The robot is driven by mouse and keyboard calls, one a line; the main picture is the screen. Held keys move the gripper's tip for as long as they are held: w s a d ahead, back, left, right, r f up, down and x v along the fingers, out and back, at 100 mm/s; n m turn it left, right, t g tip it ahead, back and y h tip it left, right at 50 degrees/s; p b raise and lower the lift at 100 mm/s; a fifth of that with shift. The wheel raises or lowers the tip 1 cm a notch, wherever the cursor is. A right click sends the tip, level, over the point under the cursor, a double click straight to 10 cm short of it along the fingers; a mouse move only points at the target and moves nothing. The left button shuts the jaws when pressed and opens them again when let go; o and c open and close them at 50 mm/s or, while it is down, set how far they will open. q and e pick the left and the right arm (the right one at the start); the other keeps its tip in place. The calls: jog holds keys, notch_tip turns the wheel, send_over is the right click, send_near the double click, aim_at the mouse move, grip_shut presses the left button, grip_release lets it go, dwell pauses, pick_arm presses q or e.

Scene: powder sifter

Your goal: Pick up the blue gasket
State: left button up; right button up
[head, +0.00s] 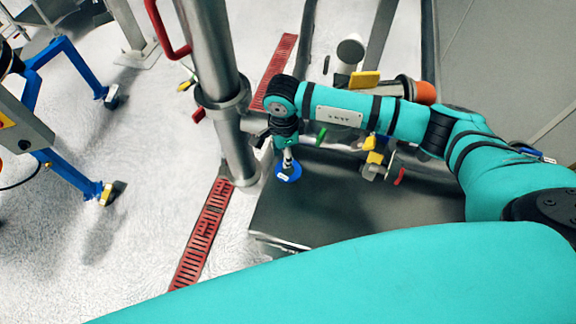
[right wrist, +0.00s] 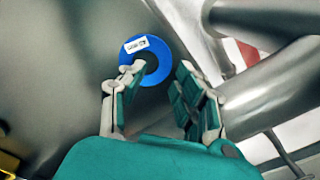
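The blue gasket (head: 294,173) is a flat ring with a small white label. It appears to lie on the dark grey metal platform (head: 340,215), near its left side. My right gripper (head: 287,156) comes down just over it in the head view. In the right wrist view the fingers (right wrist: 160,71) are apart with nothing gripped. The left fingertip overlaps the lower part of the gasket (right wrist: 165,60), and the gasket's right rim shows between the two fingers. I cannot tell whether a finger touches it. My left gripper is not in view.
A thick steel column (head: 212,55) stands close left of the platform. Valves with yellow handles (head: 372,150) and pipes sit right of and behind the gasket. Red floor grating (head: 203,235) runs along the left. A blue wheeled frame (head: 75,65) stands far left, with open floor between.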

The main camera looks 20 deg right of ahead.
aim_at(280, 175)
notch_tip(280, 175, down, 2)
jog(key=shift+d+f+p, duration=0.1)
jog(key=shift+f+p, duration=0.1)
jog(key=shift+p, duration=0.25)
jog(key=shift+f, duration=0.4)
pick_arm(q)
jog(key=shift+s+r, duration=0.85)
pick_arm(e)
jog(key=shift+f, duration=0.1)
pick_arm(q)
jog(key=shift+f, duration=0.1)
pick_arm(e)
jog(key=shift+f, duration=0.1)
jog(key=shift+c, duration=0.4)
pick_arm(q)
jog(key=shift+w, duration=0.2)
pick_arm(e)
grip_shut()
